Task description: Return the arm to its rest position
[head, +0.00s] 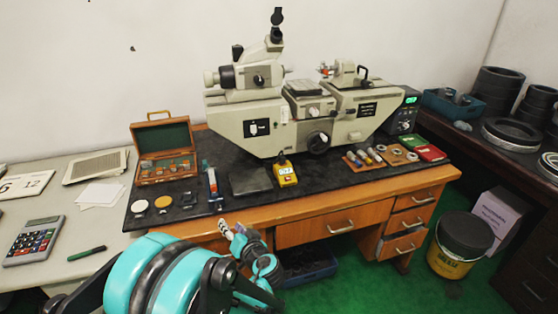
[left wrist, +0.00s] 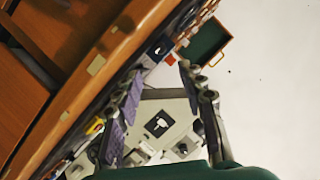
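My left arm, teal and black, comes in at the bottom left of the head view. Its gripper (head: 231,231) is in front of the desk's front edge, below the red and blue tool. In the left wrist view the gripper (left wrist: 162,72) has its two fingers spread apart with nothing between them. Behind the fingers the pale measuring machine (left wrist: 165,110) shows, with the desk's wooden edge running diagonally at left. My right gripper is in neither view.
The measuring machine (head: 300,112) stands on a dark mat on the wooden desk (head: 330,226). An open wooden case (head: 163,148), discs and a yellow device (head: 285,173) lie nearby. A side table (head: 60,255) is at left. A black and yellow bucket (head: 459,245) stands on the green floor.

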